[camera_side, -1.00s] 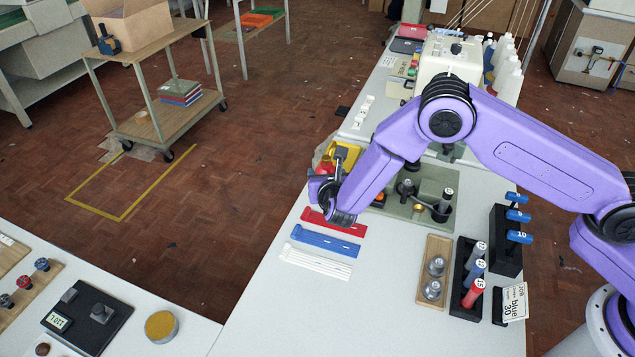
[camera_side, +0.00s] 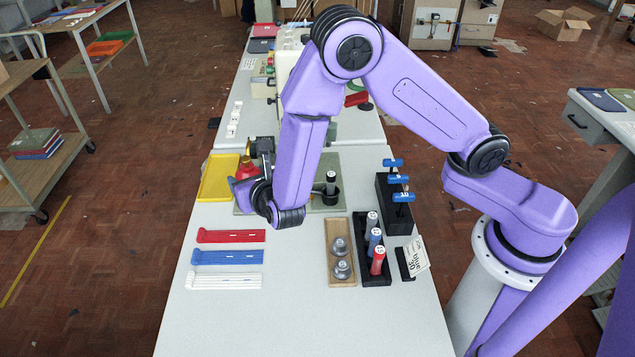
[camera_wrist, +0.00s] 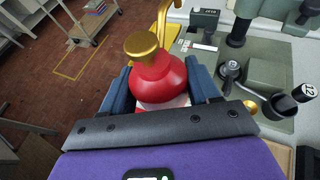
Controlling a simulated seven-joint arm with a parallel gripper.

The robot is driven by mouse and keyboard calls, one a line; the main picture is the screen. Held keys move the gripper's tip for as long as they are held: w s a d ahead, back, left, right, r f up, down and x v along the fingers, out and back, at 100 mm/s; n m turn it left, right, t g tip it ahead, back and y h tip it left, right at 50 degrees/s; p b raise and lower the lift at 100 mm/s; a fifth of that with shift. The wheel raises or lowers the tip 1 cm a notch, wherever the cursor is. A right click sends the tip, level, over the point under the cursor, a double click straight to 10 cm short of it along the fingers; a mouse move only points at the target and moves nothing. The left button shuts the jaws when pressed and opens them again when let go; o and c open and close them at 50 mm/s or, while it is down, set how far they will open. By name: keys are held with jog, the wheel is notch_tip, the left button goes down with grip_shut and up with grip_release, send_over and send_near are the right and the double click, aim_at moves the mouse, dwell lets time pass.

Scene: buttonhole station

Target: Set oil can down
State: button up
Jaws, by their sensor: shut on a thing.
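The oil can is red with a gold cap (camera_wrist: 141,46); its round red body (camera_wrist: 158,77) fills the middle of the wrist view. My gripper (camera_wrist: 160,92) is shut on it, with a blue finger on each side. In the side view the can (camera_side: 246,168) shows as a small red shape beyond my gripper (camera_side: 246,184), next to the yellow tray (camera_side: 216,180). My wrist hides most of it there. The can's base is hidden, so I cannot tell whether it touches anything.
A grey-green plate (camera_side: 322,203) with a black-handled fitting lies right of my gripper. Red (camera_side: 231,236), blue (camera_side: 228,257) and white (camera_side: 224,281) strips lie in front. A wooden tray (camera_side: 342,279) and a black rack (camera_side: 376,277) stand to the right.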

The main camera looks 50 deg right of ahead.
jog(key=s+d+r, duration=0.2)
jog(key=d+r, duration=0.5)
jog(key=d, duration=0.3)
jog(key=s+d+r, duration=0.2)
jog(key=d+r, duration=0.5)
jog(key=d, duration=0.3)
jog(key=s+a+f, duration=0.4)
jog(key=s+f, duration=0.2)
jog(key=s, duration=0.3)
jog(key=s+a+f, duration=0.4)
jog(key=s+f, duration=0.2)
jog(key=s, duration=0.3)
jog(key=w+a+f, duration=0.1)
jog(key=w+f, duration=0.2)
jog(key=w, duration=0.1)
jog(key=w+a+f, duration=0.1)
jog(key=w+f, duration=0.2)
jog(key=w, duration=0.1)
jog(key=w+a+f, duration=0.1)
jog(key=w+f, duration=0.2)
jog(key=w, duration=0.1)
jog(key=shift+w+a+f, duration=0.15)
jog(key=shift+w+a, duration=0.2)
jog(key=shift+w, duration=0.05)
jog(key=shift+w+f, duration=0.15)
jog(key=shift+f, duration=1.55)
jog(key=shift+f, duration=0.6)
